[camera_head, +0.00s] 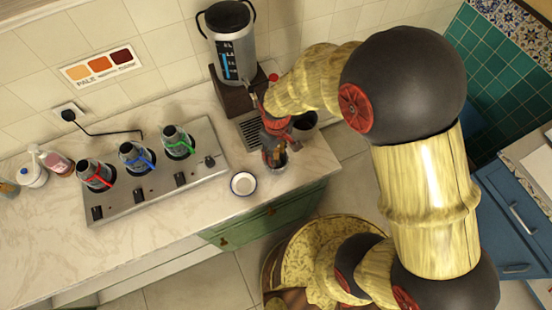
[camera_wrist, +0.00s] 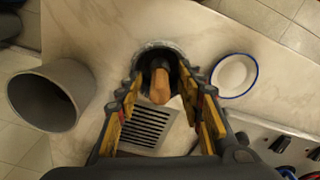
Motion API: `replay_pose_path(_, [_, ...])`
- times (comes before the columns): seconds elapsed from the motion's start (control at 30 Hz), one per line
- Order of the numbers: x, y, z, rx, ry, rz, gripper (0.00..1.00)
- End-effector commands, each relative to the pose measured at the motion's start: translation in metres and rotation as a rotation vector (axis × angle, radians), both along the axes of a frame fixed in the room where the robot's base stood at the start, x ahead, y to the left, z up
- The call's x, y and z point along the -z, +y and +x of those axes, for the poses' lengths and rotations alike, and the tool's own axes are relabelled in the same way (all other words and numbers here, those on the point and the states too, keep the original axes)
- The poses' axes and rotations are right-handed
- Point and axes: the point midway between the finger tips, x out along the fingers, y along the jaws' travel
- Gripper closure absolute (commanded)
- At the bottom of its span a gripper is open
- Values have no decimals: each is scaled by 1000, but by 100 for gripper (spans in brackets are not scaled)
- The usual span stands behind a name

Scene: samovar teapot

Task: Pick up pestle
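The pestle (camera_wrist: 160,86) has a light wooden handle and stands tilted in a round grey mortar (camera_wrist: 158,47), its handle toward my camera in the wrist view. My gripper (camera_wrist: 163,80) is open, with one finger on each side of the handle. Gaps show between the fingers and the handle, so it looks untouched. In the head view my gripper (camera_head: 272,150) points down over the mortar near the counter's right end and hides most of the pestle.
A grey cup (camera_wrist: 48,95) stands left of my gripper in the wrist view. A white blue-rimmed dish (camera_wrist: 235,74) lies right of the mortar. A drain grate (camera_wrist: 147,126) lies below. The head view shows a samovar (camera_head: 232,50) behind and a burner plate (camera_head: 150,178) at left.

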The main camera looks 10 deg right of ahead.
Motion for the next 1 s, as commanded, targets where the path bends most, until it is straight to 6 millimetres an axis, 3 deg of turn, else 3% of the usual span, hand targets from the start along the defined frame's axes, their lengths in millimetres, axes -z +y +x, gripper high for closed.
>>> replay_pose_path(0.27, [4,0,0,0,-2,0,63])
replay_pose_path(0.9, [3,0,0,0,-1,0,100])
replay_pose_path(1.0, [3,0,0,0,-1,0,100])
